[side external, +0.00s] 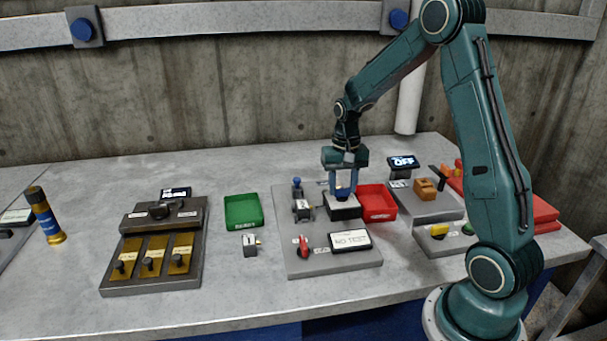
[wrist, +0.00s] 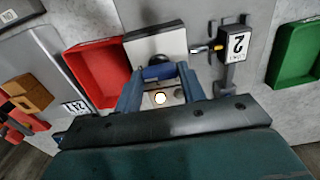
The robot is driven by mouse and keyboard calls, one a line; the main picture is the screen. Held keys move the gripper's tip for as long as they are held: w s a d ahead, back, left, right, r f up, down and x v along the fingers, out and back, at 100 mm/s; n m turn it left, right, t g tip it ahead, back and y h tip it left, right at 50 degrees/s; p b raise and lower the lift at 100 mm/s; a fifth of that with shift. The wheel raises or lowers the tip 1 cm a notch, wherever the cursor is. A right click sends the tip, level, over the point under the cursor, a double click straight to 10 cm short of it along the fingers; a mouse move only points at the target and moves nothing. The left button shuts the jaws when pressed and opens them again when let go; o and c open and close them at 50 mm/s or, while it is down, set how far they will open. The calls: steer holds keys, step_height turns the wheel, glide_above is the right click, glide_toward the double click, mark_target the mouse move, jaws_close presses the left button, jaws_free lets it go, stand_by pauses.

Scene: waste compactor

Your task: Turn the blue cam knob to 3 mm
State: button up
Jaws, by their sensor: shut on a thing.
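The blue cam knob (wrist: 158,73) shows as a blue bar between my fingertips in the wrist view. It sits on top of a block with a pale top and dark sides (side external: 343,208) on the grey panel (side external: 292,268). My gripper (side external: 343,187) points straight down over this block, with its blue fingers closed on the knob from both sides. The fingers hide much of the knob, and I cannot read its setting or any scale. A display (side external: 350,240) at the front of the panel reads "NO TEST".
A red tray (side external: 391,210) is close on the right of the block, and a green tray (side external: 243,225) is to the left. A gauge block marked 2 (wrist: 234,42) stands beside the block. A red knob (side external: 303,246) and a small block marked 1 (side external: 250,246) are nearer the front.

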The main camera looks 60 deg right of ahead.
steer(key=shift+n, duration=0.5)
steer(key=n, duration=1.2)
steer(key=shift+n, duration=0.4)
steer(key=o, duration=1)
steer(key=shift+r, duration=0.1)
step_height(320, 180, up, 14)
steer(key=shift+f, duration=0.15)
